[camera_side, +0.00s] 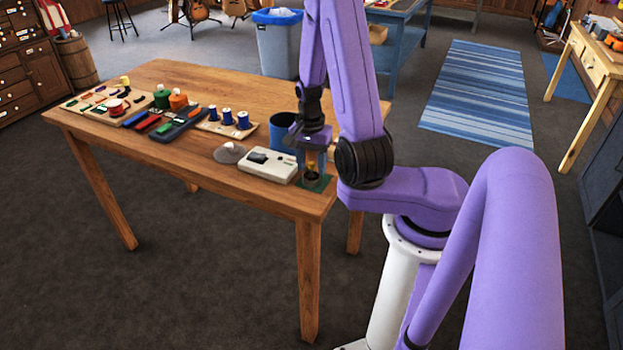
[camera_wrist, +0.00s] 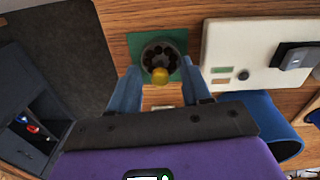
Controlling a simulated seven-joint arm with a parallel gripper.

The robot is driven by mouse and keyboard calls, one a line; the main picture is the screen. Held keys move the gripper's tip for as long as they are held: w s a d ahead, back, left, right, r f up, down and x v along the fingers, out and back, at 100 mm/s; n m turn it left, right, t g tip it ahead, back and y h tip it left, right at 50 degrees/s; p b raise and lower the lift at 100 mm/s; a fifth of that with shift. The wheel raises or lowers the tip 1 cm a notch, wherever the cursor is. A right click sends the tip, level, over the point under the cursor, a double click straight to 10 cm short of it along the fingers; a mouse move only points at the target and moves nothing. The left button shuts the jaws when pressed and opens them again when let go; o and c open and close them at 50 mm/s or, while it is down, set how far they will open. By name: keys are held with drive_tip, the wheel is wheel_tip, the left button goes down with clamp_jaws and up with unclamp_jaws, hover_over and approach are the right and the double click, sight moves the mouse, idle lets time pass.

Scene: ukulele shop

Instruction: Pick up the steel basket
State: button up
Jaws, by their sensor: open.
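A small round grey-rimmed container (camera_wrist: 145,51), which I take to be the steel basket, sits on a green mat (camera_wrist: 174,39) near the table's edge. Dark round shapes show inside it, and a yellow rounded piece (camera_wrist: 160,76) shows at its near side. My gripper (camera_wrist: 161,72) points down with its two bluish fingers apart, one on each side of the container in the wrist view. In the side view my gripper (camera_side: 312,167) is low over the green mat (camera_side: 316,184) at the table corner. The fingers partly hide the container there, and contact cannot be told.
A white box device (camera_side: 268,164) stands close beside the mat. A blue cup (camera_side: 283,122) stands behind it, and a grey mound (camera_side: 229,153) lies to its left. Blue spools (camera_side: 227,117) and trays of small parts are further left. The wooden table's (camera_side: 190,160) front strip is clear.

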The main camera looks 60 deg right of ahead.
drive_tip(key=shift+f, duration=0.5)
clamp_jaws()
drive_tip(key=shift+r, duration=0.2)
